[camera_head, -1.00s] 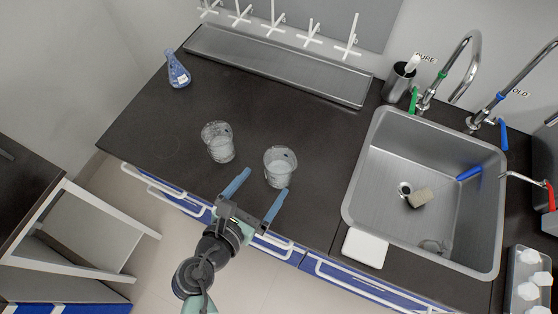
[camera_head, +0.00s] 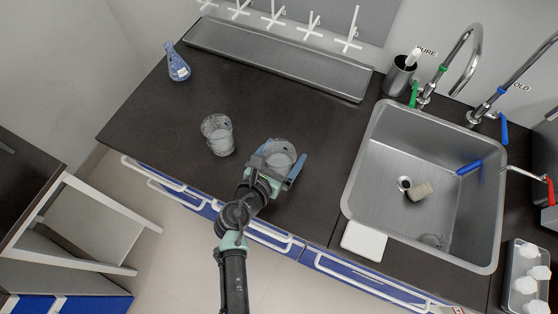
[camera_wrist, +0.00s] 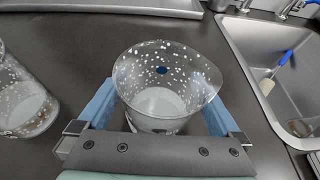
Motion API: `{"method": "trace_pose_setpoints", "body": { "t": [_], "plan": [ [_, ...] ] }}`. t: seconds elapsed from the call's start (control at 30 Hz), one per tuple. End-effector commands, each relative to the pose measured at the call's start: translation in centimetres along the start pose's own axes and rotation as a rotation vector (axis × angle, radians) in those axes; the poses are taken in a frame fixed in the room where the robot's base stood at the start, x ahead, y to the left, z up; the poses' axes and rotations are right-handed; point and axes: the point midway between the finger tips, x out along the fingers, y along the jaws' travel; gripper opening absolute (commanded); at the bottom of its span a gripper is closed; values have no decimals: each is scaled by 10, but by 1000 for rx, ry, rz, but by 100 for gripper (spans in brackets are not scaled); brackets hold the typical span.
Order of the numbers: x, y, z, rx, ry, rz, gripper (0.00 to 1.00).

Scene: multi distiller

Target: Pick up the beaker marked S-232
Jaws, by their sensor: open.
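Two clear beakers stand on the dark counter. The right beaker (camera_head: 281,152) is between the blue fingers of my gripper (camera_head: 284,157), with one finger on either side. In the wrist view this beaker (camera_wrist: 166,84) is upright, speckled with white and has pale contents; my open gripper (camera_wrist: 165,110) straddles it, with a gap visible at least on the right. The left beaker (camera_head: 218,135) stands apart; it also shows at the left edge of the wrist view (camera_wrist: 22,100). I cannot read a marking S-232 on either beaker.
A blue-filled flask (camera_head: 177,67) stands at the back left. A long metal tray (camera_head: 280,62) lies along the wall below white pegs. A sink (camera_head: 385,155) with a brush is to the right, and a white square (camera_head: 363,242) lies at the front edge.

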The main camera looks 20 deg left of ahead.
Motion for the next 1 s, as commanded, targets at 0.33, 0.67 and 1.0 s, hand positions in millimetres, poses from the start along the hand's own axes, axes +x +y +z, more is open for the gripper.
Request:
{"method": "trace_pose_setpoints", "body": {
  "t": [0.33,0.67,1.0],
  "plan": [
    [8,0,0,1,0,0,98],
    [7,0,0,1,1,0,39],
    [7,0,1,1,-1,0,15]
  ]
}}
